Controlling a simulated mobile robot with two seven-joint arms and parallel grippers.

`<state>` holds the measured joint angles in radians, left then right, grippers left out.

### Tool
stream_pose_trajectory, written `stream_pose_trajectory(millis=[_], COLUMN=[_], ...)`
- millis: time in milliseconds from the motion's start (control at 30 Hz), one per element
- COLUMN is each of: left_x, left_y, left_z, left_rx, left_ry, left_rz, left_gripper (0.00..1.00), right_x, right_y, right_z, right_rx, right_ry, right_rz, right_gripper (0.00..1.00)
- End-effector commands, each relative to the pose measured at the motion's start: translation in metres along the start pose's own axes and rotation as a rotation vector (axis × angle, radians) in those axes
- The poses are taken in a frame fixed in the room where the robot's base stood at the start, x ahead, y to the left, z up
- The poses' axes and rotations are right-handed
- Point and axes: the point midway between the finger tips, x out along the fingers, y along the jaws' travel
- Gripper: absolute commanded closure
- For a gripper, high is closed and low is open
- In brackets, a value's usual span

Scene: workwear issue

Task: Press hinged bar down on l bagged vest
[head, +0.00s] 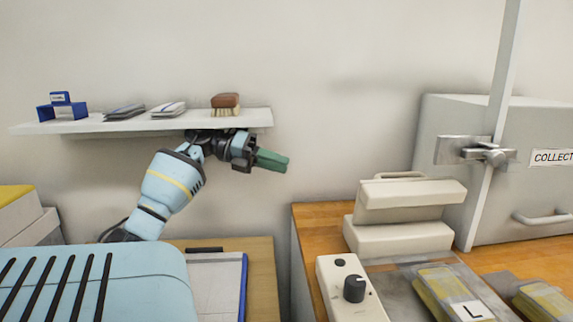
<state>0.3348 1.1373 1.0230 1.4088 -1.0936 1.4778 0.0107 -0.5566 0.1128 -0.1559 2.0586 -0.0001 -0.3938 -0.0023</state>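A cream hinged bar (412,198) with a handle on top sits over a cream lower block (398,238) on the wooden counter. My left gripper (272,160), with green fingers, is in the air below the wall shelf, well left of the bar. Its fingers are seen side-on. My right gripper is out of view.
A control box with a black knob (354,288) stands left of the vest. A grey cabinet (455,130) with a latch and post is behind. The wall shelf (190,122) holds a brush (226,100) and folded items. Another bagged vest (545,300) lies right.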

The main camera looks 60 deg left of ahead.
Motion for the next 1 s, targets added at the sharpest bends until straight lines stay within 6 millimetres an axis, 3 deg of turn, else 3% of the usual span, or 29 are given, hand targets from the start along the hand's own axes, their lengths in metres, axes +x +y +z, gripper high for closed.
stream_pose_trajectory(millis=[33, 200, 367, 1000], left_x=[0.0, 0.002, 0.011, 0.073], left_y=[0.0, 0.001, 0.008, 0.037], left_z=[0.0, 0.0, 0.001, 0.013], left_rx=[0.0, 0.025, 0.148, 0.973], left_ry=[0.0, -0.004, -0.022, -0.194], left_rz=[0.0, -0.006, -0.03, -0.098], left_gripper=[0.81, 1.0, 1.0, 1.0], right_x=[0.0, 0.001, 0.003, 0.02], right_y=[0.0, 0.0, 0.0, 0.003], right_z=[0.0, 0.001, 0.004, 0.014], right_rx=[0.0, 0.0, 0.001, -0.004], right_ry=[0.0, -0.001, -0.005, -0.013], right_rz=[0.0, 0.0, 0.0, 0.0], right_gripper=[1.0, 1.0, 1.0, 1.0])
